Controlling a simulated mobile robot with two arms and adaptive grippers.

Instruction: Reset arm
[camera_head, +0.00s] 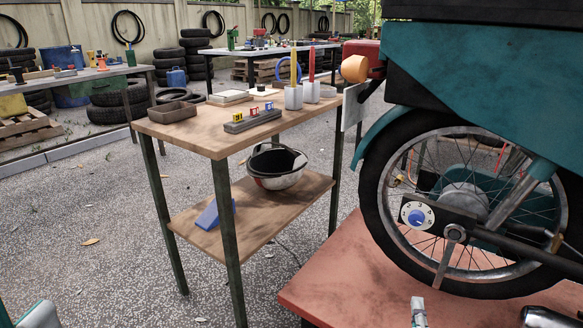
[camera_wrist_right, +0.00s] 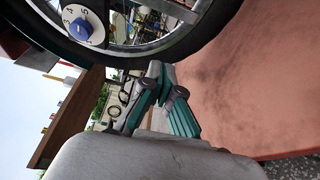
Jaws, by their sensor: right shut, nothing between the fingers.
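My right gripper (camera_head: 418,308) shows at the bottom of the head view, over the red-brown platform (camera_head: 345,275) and below the wheel of the teal vehicle. In the right wrist view the gripper (camera_wrist_right: 157,72) has its teal-padded fingers together with nothing between them. It is near the black tyre (camera_wrist_right: 180,45) and beside the platform. I cannot tell its exact gap to either. A pale and teal part at the lower left of the head view looks like my left arm; its gripper does not show.
The teal vehicle's wheel (camera_head: 378,190) has a white dial with a blue knob (camera_head: 416,217). A wooden two-tier table (camera_head: 190,132) to the left holds a tray, small colored blocks and cups; a helmet (camera_head: 275,167) sits on its lower shelf. Paved floor at left is mostly clear.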

